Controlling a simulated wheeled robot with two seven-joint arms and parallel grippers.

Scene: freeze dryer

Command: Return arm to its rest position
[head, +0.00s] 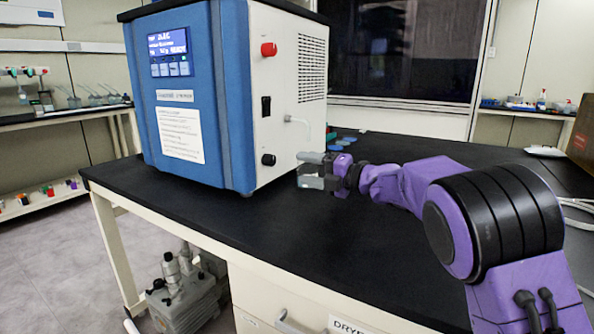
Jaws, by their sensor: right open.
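The freeze dryer (185,120) is a blue and white box standing on the black bench at the left. Its lit display reads out on the blue front. Its white right side carries a red knob (268,50), a black switch (266,106), a black knob (268,160) and a small white spout (296,121). My right arm reaches in from the right over the bench. My right gripper (309,171) is open, pointing left, close to the dryer's white side below the spout. I see nothing between its fingers. My left gripper is not in view.
The black bench top (330,235) is mostly clear in front of my arm. Small blue and green discs (341,141) lie behind the gripper. A brown box (582,135) and white cables are at the right. A grey pump (185,290) stands below the bench.

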